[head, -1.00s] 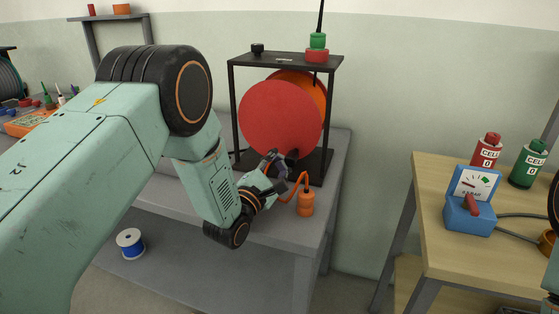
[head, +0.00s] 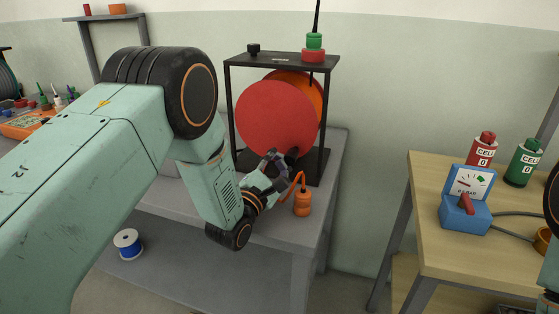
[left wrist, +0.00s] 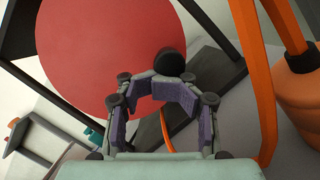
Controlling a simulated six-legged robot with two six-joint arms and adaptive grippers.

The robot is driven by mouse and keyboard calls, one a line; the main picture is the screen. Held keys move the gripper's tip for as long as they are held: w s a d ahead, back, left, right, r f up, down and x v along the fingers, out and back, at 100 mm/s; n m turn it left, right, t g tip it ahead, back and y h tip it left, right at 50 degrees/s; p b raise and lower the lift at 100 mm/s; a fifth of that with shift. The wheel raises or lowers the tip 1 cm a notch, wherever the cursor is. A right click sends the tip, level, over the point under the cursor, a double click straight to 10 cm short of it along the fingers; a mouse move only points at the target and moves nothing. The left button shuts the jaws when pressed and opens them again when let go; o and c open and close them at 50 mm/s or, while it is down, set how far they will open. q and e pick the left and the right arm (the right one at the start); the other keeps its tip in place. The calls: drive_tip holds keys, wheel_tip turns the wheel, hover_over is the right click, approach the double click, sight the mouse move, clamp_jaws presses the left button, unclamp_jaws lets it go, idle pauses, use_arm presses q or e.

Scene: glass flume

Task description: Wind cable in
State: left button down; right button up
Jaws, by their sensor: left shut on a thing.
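A large red disc (head: 273,115) stands upright in a black frame (head: 233,105) on the grey bench, with an orange disc (head: 314,90) behind it. My left gripper (head: 282,158) is at the red disc's lower right edge, shut on a black knob (head: 292,153). In the left wrist view the knob (left wrist: 170,62) sits at the fingertips, in front of the red disc (left wrist: 100,50). An orange cable (head: 299,178) rises from an orange bottle-shaped piece (head: 303,203) beside the gripper. Where the cable meets the reel is hidden. My right gripper is out of view.
The grey bench (head: 275,236) has a free front corner. A blue-and-white spool (head: 128,244) lies at lower left. A wooden table (head: 440,245) at right holds a blue meter (head: 466,212) and red and green cells. Tools lie at far left.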

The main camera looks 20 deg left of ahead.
use_arm(q)
drive_tip(key=shift+s+d+p, duration=0.15)
drive_tip(key=shift+d+p, duration=0.45)
drive_tip(key=shift+d, duration=0.3)
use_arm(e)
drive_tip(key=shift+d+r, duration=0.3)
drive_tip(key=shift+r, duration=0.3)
use_arm(q)
drive_tip(key=shift+d+r+p, duration=0.55)
drive_tip(key=shift+r+p, duration=0.15)
drive_tip(key=shift+p, duration=0.1)
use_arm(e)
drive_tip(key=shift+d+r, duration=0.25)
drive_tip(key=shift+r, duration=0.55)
use_arm(q)
drive_tip(key=shift+r, duration=0.1)
